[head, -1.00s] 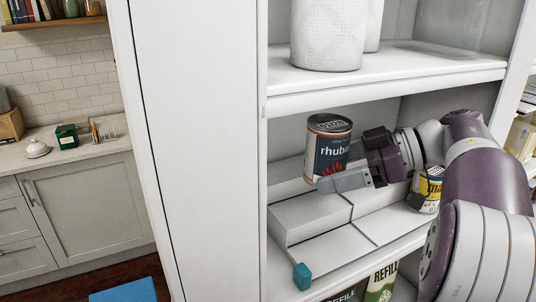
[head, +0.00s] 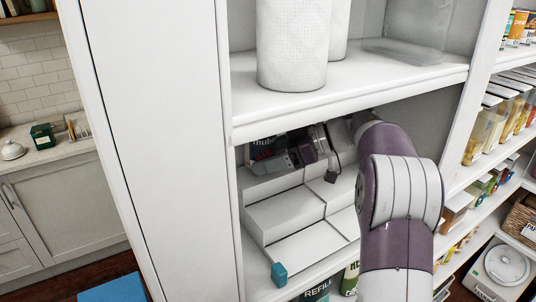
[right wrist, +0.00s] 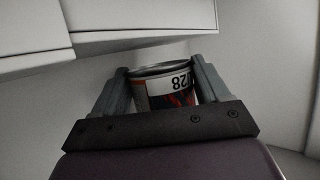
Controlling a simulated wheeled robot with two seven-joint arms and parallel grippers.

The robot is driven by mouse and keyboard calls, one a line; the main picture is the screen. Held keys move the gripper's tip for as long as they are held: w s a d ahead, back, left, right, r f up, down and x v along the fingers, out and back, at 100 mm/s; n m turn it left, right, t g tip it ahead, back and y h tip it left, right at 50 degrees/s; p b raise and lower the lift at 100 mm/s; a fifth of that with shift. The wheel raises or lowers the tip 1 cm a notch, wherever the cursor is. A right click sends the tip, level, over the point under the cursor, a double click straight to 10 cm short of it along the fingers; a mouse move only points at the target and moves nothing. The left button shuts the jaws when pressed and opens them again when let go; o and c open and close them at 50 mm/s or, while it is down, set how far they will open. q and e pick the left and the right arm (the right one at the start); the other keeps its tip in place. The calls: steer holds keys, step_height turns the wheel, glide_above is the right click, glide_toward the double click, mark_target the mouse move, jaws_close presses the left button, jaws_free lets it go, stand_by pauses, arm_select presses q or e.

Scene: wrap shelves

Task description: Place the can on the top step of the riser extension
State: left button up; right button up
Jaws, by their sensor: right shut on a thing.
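In the right wrist view the can (right wrist: 165,88) sits between the two fingers. The shelf above and the gripper hide much of the can in the head view. I cannot tell whether its base touches the step. My left gripper is not in view.
The upper shelf (head: 350,95) hangs close above the can and bears white textured cylinders (head: 292,45). A teal block (head: 279,273) is at the riser's front left corner. The lower riser steps are clear. Stocked shelves (head: 500,130) stand at right.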

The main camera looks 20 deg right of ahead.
steer(key=shift+s+d+f, duration=0.15)
steer(key=shift+f, duration=0.4)
steer(key=o, duration=1.3)
steer(key=shift+r, duration=0.1)
steer(key=r+b+v, duration=0.1)
steer(key=v, duration=1.1)
